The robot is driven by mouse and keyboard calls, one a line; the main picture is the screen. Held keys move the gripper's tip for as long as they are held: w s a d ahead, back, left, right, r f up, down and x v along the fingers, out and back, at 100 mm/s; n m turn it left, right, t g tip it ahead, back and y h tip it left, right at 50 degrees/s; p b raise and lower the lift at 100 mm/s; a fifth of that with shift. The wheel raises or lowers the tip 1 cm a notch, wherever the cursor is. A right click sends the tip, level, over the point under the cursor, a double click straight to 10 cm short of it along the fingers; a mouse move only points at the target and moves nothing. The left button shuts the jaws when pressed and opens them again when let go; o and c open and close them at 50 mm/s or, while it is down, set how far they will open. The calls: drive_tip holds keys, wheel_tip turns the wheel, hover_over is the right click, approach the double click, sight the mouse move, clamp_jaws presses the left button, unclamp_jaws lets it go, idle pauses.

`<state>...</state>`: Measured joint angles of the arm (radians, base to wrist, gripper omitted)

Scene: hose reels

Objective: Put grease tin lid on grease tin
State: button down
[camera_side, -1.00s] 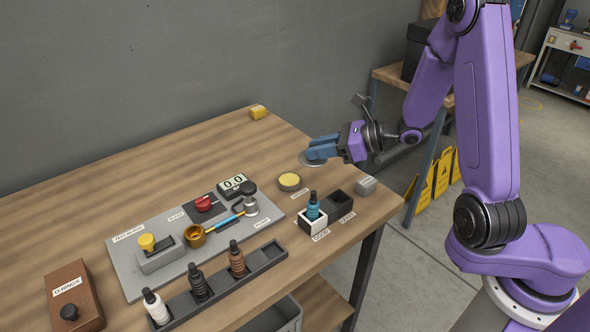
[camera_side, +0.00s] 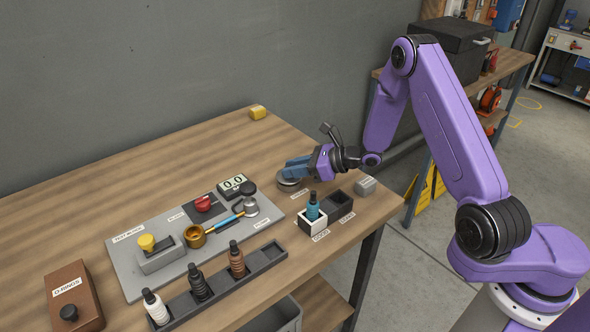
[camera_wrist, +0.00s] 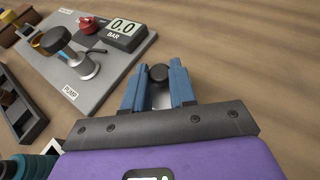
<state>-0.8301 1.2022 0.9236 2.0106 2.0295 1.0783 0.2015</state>
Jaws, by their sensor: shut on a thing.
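My gripper (camera_side: 289,171) is shut on the grease tin lid (camera_side: 289,184), a grey disc with a dark knob. In the wrist view, the lid's knob (camera_wrist: 158,72) shows between the blue fingertips of my gripper (camera_wrist: 158,84). In the side view the lid is right at the grease tin's spot on the table, over the tin. The lid and fingers hide the tin's yellow grease. I cannot tell whether the lid rests on the tin's rim or hovers just above it.
The grey pump board with its gauge (camera_side: 232,186) is just left.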

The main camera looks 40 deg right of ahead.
drive_tip(key=shift+f, duration=0.3)
drive_tip(key=shift+f, duration=0.15)
drive_tip(key=c, duration=0.9)
unclamp_jaws()
drive_tip(key=shift+s+r, duration=0.1)
drive_tip(key=shift+r, duration=0.1)
drive_tip(key=v, duration=1.2)
